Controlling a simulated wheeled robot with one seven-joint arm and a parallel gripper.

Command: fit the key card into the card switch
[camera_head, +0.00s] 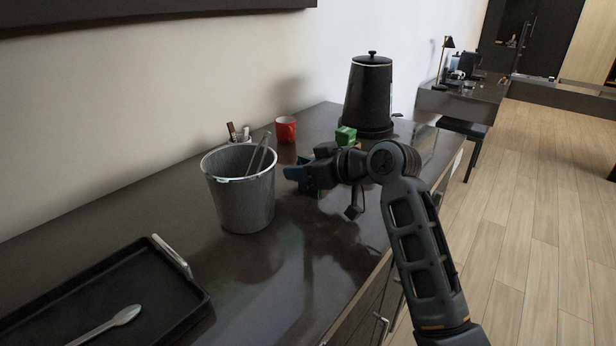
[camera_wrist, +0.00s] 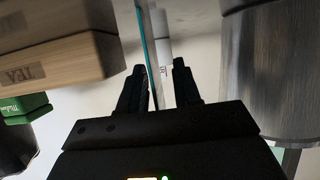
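My gripper (camera_head: 300,178) is above the dark counter, right of the metal bucket. In the wrist view the two fingers of my gripper (camera_wrist: 160,80) stand a little apart. A thin plate with a teal edge (camera_wrist: 154,55), apparently the key card, shows edge-on between them, nearer the left finger, and runs out at the top. A blue patch (camera_head: 305,185) shows at my gripper in the head view; this may be the same card. A gap shows on the plate's right, so a firm hold is unclear. I cannot make out the card switch in either view.
The bucket (camera_head: 243,200) stands close left of my gripper. A red mug (camera_head: 286,130), a green box (camera_head: 346,136) and a black urn (camera_head: 368,95) stand behind. A wooden tea box (camera_wrist: 55,60) shows in the wrist view. A black tray (camera_head: 165,300) lies front left; the front middle counter is clear.

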